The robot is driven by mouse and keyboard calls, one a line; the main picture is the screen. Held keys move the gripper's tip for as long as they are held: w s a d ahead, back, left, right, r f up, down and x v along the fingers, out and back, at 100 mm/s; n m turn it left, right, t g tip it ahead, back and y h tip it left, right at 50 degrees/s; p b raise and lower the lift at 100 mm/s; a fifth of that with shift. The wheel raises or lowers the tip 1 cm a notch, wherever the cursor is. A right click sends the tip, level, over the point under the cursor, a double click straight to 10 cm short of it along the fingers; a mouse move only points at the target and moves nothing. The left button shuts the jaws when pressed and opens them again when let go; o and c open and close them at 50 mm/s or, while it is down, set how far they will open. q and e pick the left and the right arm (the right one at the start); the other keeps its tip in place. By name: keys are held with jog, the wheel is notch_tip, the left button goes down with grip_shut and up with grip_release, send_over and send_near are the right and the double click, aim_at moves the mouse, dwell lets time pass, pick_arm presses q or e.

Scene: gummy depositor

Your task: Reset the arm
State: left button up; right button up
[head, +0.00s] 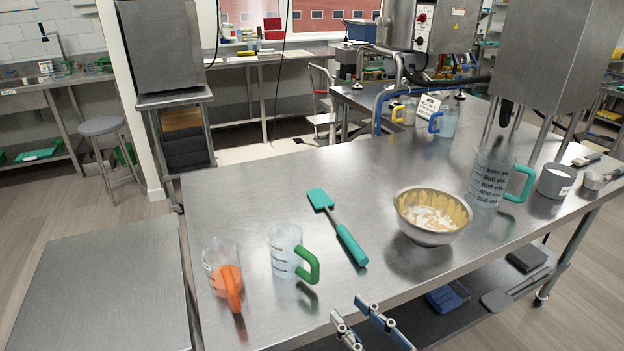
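My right gripper (348,307) shows at the bottom edge of the head view, in front of the steel table's (340,160) near edge. Its two blue-and-grey fingers are apart with nothing between them. The rest of that arm is out of the frame. My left gripper is not in view.
On the table are a jug with an orange handle (222,278), a jug with a green handle (284,252), a teal spatula (337,228), a metal bowl with pale contents (432,228) and a large measuring jug with a teal handle (488,178). A stool (101,127) stands at the left.

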jog(key=s+d+f+m+g+h, duration=0.1)
jog(key=s+d+f+g+h, duration=0.15)
jog(key=f, duration=0.45)
jog(key=s+d+f+m+g+h, duration=0.1)
jog(key=s+f+g+h, duration=0.2)
jog(key=f, duration=0.4)
jog(key=s+d+f+m+g+h, duration=0.1)
jog(key=s+d+f+g+h, duration=0.1)
jog(key=s+d+f+g, duration=0.3)
jog(key=s+d+f+m+g+h, duration=0.1)
jog(key=s+f+g, duration=0.1)
jog(key=s, duration=0.5)
notch_tip(320, 180, down, 24)
jog(key=s+d+f+g, duration=0.2)
jog(key=s+f, duration=1.6)
jog(key=shift+s+d+n, duration=0.2)
jog(key=shift+d+n, duration=0.1)
jog(key=shift+d, duration=0.05)
